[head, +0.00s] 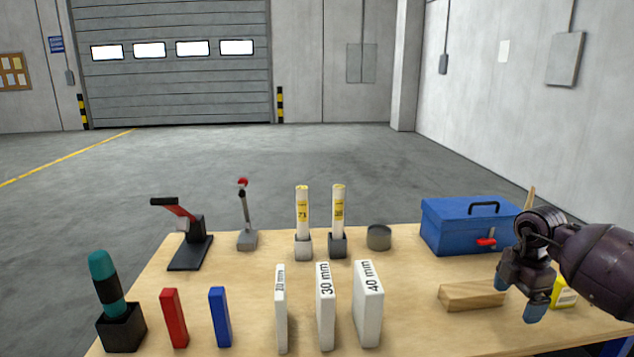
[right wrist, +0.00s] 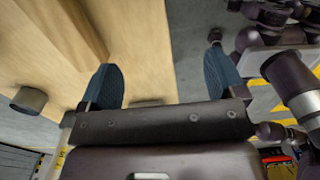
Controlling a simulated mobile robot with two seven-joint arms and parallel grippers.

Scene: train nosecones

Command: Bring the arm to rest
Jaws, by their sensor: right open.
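My right gripper (head: 519,298) hangs over the right part of the table (head: 420,330), just right of a wooden block (head: 471,297). Its two blue fingertips are apart. In the right wrist view the right gripper (right wrist: 162,82) is open, with nothing between the fingers. One finger is over the table top and the other is past its edge, over the grey floor. My left gripper is not in view.
A blue toolbox (head: 466,226) stands behind the right gripper, and a yellow-labelled item (head: 565,294) is partly hidden by it. White gauge blocks (head: 326,310), two tubes (head: 303,212), a grey cup (head: 379,238) and a red-handled clamp (head: 190,240) stand further left.

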